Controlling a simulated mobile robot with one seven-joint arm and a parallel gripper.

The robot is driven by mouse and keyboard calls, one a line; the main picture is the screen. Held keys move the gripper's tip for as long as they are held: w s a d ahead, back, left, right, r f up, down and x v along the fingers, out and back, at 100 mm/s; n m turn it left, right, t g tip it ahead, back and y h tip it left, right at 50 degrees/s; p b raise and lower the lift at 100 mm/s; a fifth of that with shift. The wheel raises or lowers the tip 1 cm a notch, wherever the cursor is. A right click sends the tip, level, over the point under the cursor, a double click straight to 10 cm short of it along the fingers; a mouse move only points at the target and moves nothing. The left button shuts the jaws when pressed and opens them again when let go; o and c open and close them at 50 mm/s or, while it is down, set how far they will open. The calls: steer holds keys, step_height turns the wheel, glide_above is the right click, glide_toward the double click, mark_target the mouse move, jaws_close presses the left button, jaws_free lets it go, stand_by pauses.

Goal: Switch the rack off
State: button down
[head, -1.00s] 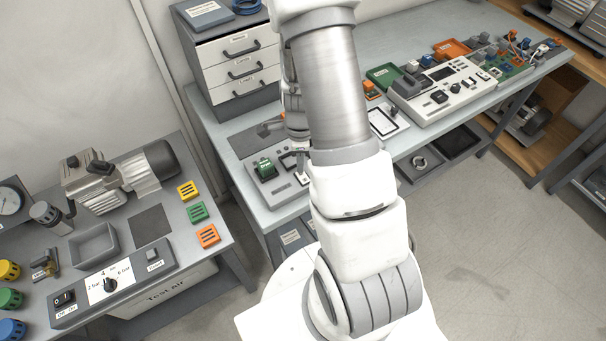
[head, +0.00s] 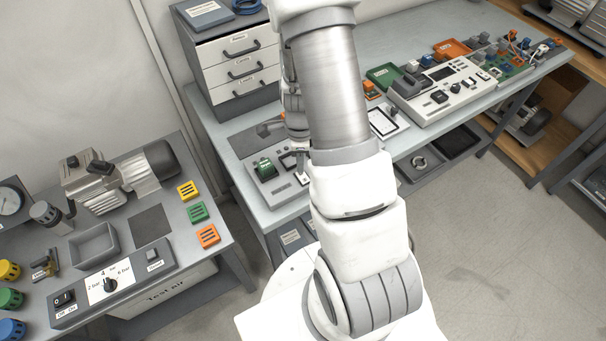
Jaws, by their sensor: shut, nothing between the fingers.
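A grey control panel (head: 284,187) lies on the middle bench, partly hidden behind my arm. A green rocker switch (head: 264,168) in a dark housing sits at its left end. My gripper (head: 302,167) points down over the panel, just right of the green switch and apart from it. It is shut and empty; its fingertips are small and partly covered by my arm. No label reading "rack" can be made out.
On the left bench is a test air panel (head: 128,274) with an off/on switch (head: 63,299) and a pressure knob. A drawer unit (head: 238,70) stands behind the panel. A white control box (head: 447,100) is at the right. Floor at the right is clear.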

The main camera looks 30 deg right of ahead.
steer(key=shift+f+b, duration=0.75)
steer(key=shift+f, duration=0.15)
stand_by(0.3)
step_height(320, 180, up, 7)
steer(key=p, duration=0.6)
steer(key=shift+r, duration=0.1)
stand_by(0.5)
